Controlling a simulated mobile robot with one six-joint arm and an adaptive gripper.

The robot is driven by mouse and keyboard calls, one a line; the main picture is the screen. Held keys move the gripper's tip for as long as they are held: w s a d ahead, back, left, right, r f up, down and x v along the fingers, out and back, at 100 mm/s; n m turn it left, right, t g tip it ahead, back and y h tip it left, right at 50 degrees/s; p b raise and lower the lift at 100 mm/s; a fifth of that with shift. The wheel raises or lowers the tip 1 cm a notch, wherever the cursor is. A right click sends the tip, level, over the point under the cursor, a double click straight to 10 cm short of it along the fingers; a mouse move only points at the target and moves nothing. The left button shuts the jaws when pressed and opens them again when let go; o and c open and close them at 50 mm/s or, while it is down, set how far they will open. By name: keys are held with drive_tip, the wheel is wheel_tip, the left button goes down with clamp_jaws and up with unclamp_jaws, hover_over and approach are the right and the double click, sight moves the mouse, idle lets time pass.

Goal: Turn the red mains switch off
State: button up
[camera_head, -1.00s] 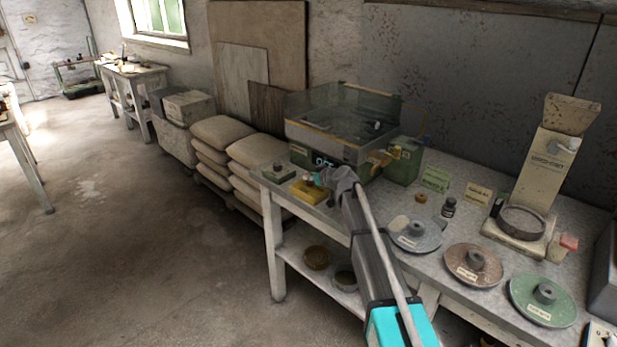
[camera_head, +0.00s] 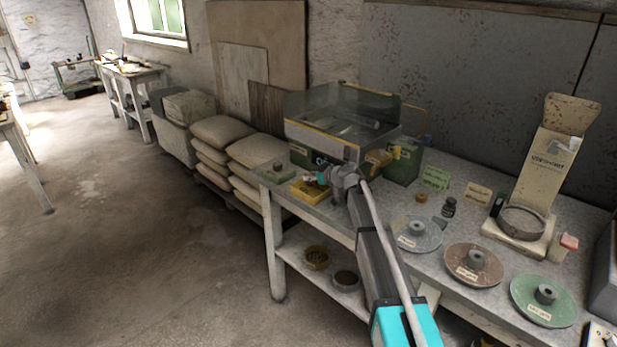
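A yellow box (camera_head: 308,191) sits at the front left of the workbench, with a small red part (camera_head: 309,181) on top that looks like the switch. My gripper (camera_head: 322,178) is at the end of my arm, just right of the red part. The grey wrist hides most of the gripper, and its fingers are too small to make out. I cannot tell whether it touches the red part or which way the switch is set. A machine with a clear-sided basin (camera_head: 345,115) and a green front stands behind, its front partly covered by my wrist.
A small box with a dark knob (camera_head: 277,172) stands left of the yellow box. Grey (camera_head: 416,233), brown (camera_head: 473,265) and green (camera_head: 543,300) discs lie right of my arm. Stacked sacks (camera_head: 221,133) stand left of the bench. The floor at left is clear.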

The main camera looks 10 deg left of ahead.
drive_tip(key=shift+o, duration=0.7)
drive_tip(key=shift+r, duration=0.15)
